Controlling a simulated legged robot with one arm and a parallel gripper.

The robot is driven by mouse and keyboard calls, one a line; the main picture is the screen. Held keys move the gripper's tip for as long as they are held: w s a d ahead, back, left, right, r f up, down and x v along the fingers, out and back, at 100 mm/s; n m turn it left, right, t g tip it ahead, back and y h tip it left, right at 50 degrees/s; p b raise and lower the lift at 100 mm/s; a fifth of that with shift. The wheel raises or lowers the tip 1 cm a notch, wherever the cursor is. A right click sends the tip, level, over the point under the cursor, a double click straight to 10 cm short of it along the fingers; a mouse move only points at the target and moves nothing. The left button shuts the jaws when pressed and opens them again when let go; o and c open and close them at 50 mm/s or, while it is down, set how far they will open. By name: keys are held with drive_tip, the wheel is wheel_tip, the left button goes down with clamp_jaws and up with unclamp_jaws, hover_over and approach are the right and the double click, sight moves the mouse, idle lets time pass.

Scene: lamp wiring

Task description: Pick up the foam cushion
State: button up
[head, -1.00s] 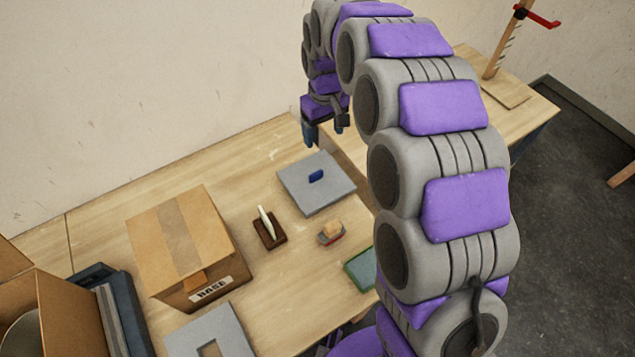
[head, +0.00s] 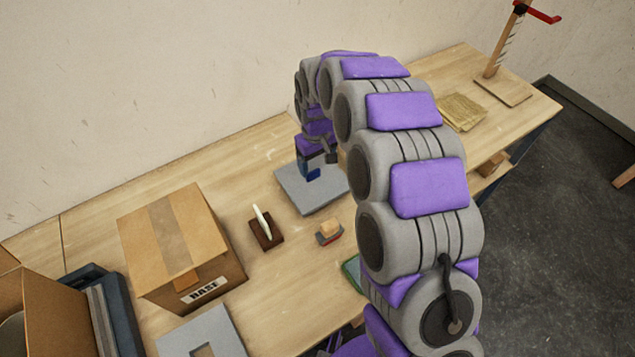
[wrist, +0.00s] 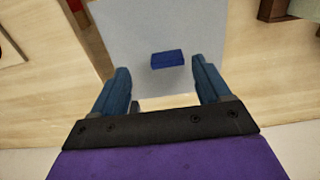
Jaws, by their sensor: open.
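A flat grey square slab (head: 318,200) that looks like the foam cushion lies on the workbench, with a small blue block (wrist: 168,59) standing up from its top. The slab also fills the upper middle of the wrist view (wrist: 125,28). My gripper (wrist: 162,78) is open and empty, its two blue fingers apart on either side of the blue block's line. In the head view my gripper (head: 314,168) is over the slab, close to the block. The exact height gap is hard to tell. My arm hides part of the slab's right side.
A cardboard box marked BASE (head: 180,245) stands left. A brown holder with a white piece (head: 265,230) and a small red-based item (head: 329,232) sit in front of the slab. A grey plate with a cut-out (head: 205,335) lies at the front left. A wooden stand (head: 500,85) is far right.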

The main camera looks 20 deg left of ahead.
sight(313, 172)
drive_tip(key=f, duration=0.1)
drive_tip(key=a+f+b, duration=0.1)
drive_tip(key=f, duration=0.1)
drive_tip(key=a+f, duration=0.1)
drive_tip(key=shift+s+a+f, duration=0.1)
drive_tip(key=shift+f, duration=0.45)
drive_tip(key=shift+d+r, duration=0.15)
drive_tip(key=shift+d, duration=0.75)
drive_tip(key=shift+c, duration=0.2)
drive_tip(key=shift+d, duration=0.15)
drive_tip(key=shift+c, duration=0.7)
drive_tip(key=shift+a, duration=0.2)
drive_tip(key=c, duration=0.3)
drive_tip(key=shift+a, duration=0.55)
drive_tip(key=c, duration=0.5)
drive_tip(key=shift+d, duration=0.3)
drive_tip(key=shift+c, duration=0.3)
